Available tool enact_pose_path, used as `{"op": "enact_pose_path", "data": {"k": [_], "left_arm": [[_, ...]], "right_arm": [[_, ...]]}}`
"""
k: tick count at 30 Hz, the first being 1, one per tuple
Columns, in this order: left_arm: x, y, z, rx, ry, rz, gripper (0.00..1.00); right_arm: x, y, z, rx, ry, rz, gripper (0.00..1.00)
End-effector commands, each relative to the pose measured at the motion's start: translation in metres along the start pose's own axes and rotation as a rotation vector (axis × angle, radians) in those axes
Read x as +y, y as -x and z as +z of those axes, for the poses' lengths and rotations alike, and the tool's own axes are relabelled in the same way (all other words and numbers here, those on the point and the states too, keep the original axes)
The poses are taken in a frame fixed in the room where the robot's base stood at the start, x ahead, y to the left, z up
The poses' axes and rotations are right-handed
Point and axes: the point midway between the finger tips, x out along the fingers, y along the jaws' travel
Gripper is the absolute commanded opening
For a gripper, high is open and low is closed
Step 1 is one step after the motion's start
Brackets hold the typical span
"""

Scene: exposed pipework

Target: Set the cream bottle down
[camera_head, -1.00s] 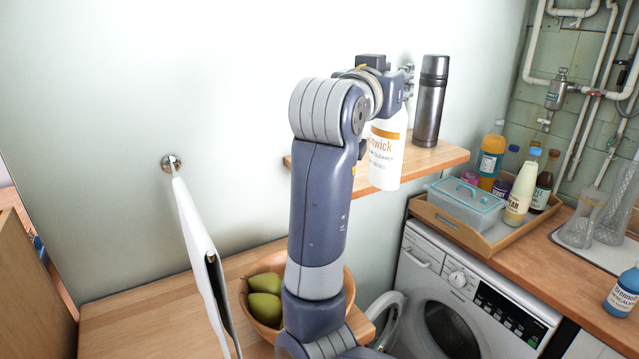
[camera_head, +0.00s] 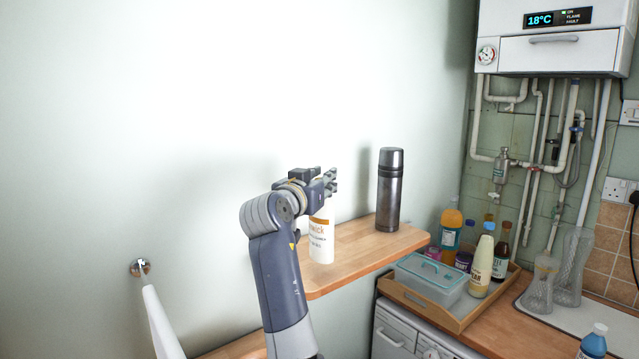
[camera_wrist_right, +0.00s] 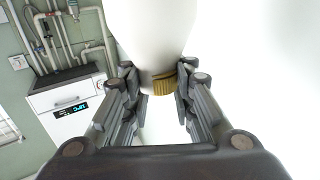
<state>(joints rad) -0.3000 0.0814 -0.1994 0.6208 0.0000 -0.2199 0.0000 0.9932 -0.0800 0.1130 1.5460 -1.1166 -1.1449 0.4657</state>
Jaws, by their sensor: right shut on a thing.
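The cream bottle (camera_head: 321,240), off-white with an orange band and printed label, is upright at the left part of the wooden wall shelf (camera_head: 368,247). My right gripper (camera_head: 326,184) is shut on its upper part. Its base overlaps the shelf top in the head view; I cannot tell whether it touches the board. In the right wrist view the pale bottle (camera_wrist_right: 150,35) sits between the fingers (camera_wrist_right: 160,95), with a ribbed gold part (camera_wrist_right: 165,82) showing. My left gripper is not in view.
A steel flask (camera_head: 389,190) stands on the shelf to the right of the bottle, with bare wood between them. Below right, a wooden tray (camera_head: 455,322) holds a lidded box (camera_head: 430,278) and several bottles. A boiler (camera_head: 555,40) and pipes are at the upper right.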

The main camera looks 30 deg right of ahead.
Motion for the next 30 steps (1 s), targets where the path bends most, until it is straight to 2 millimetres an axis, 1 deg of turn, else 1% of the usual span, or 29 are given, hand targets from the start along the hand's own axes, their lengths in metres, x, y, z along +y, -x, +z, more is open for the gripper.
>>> {"op": "enact_pose_path", "data": {"k": [1, 4, 7, 15, 19, 26, 29, 30], "left_arm": [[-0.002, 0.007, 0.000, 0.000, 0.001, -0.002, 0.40], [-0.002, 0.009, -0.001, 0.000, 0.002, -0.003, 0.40], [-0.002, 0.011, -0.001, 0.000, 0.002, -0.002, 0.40], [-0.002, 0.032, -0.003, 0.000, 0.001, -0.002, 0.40], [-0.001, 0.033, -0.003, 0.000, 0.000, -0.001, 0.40], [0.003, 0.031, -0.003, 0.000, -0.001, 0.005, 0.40], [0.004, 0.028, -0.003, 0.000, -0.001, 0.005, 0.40], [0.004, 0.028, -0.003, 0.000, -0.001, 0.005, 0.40]], "right_arm": [[-0.004, -0.005, -0.005, 0.004, 0.001, 0.001, 0.00], [-0.009, -0.011, -0.003, 0.006, -0.001, 0.001, 0.00], [-0.011, -0.014, 0.000, 0.005, -0.001, 0.001, 0.00], [-0.011, -0.013, 0.027, 0.004, 0.002, 0.000, 0.00], [-0.011, -0.013, 0.034, 0.006, -0.002, 0.000, 0.00], [-0.011, -0.013, 0.035, 0.006, -0.002, 0.000, 0.00], [-0.011, -0.013, 0.038, 0.006, -0.003, 0.000, 0.00], [-0.011, -0.013, 0.040, 0.001, -0.001, 0.000, 0.27]]}}
